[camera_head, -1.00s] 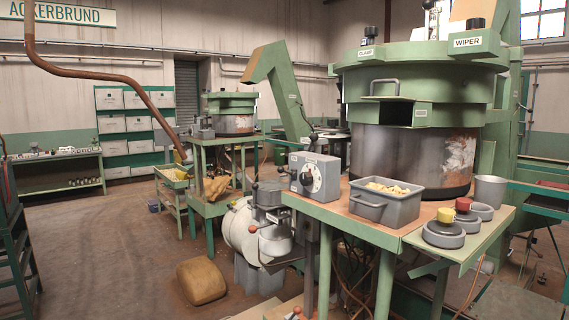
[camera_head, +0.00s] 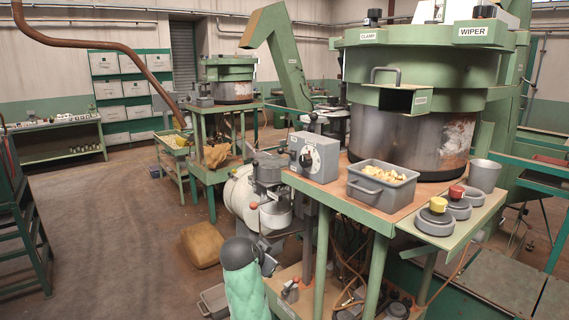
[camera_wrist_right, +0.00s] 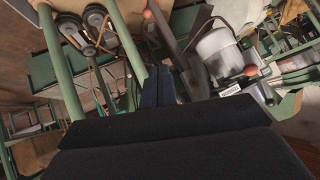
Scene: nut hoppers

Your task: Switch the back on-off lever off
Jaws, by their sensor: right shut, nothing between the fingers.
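My right gripper (camera_wrist_right: 158,76) shows in the wrist view as two dark fingers close together, shut and empty. In that view, ahead and to the right, a lever with a red ball knob (camera_wrist_right: 250,70) stands beside a small labelled plate (camera_wrist_right: 229,92); the label is too small to read. Another red ball knob (camera_wrist_right: 148,15) is at the top, just left of a grey bar. In the head view, a red-knobbed lever (camera_head: 253,206) is on the grey machine (camera_head: 241,200) beside the bench. I cannot tell which lever is the back on-off one. Neither gripper shows in the head view.
The bench (camera_head: 400,212) carries a grey bin (camera_head: 382,190) of nuts, a control box (camera_head: 313,158) and yellow and red buttons. A brown sack (camera_head: 203,244) lies on the floor. Bench legs and hoses are close to the right gripper.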

